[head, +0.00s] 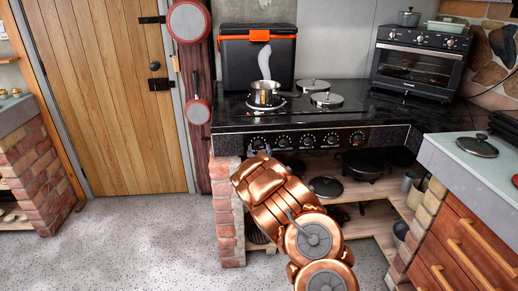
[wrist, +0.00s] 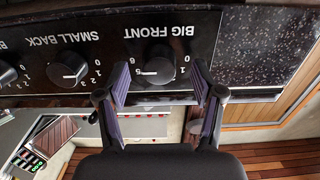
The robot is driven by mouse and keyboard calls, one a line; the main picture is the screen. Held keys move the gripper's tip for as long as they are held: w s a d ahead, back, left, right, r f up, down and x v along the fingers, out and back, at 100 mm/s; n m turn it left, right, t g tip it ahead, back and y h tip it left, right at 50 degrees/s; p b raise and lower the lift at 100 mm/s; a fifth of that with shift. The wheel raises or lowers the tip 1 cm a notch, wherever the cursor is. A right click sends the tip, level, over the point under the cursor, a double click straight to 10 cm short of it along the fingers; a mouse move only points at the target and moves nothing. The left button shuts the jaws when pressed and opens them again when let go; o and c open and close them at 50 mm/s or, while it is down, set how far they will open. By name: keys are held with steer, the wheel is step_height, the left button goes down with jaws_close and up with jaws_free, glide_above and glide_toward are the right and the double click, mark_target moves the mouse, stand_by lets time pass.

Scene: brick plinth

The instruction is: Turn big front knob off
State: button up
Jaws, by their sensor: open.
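The big front knob (wrist: 158,64) is a round black knob on the black control panel (wrist: 105,25), under an upside-down "BIG FRONT" label in the wrist view. A pale mark shows on its lower left side, away from the 0 at its right; I cannot read the exact setting. My gripper (wrist: 160,74) is open, with one finger on each side of the knob; I cannot tell whether either finger touches it. In the head view my gripper (head: 259,151) is at the left end of the knob row, and partly hides that knob.
The small back knob (wrist: 68,70) is beside it. A steaming pot (head: 264,93) stands on the black stovetop (head: 365,106), with an orange-and-black box (head: 257,58) behind. An oven (head: 420,62) is at the right. Pans (head: 326,187) lie on the shelf below.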

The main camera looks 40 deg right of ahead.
steer(key=shift+x, duration=0.8)
steer(key=shift+r, duration=0.1)
steer(key=c, duration=1.2)
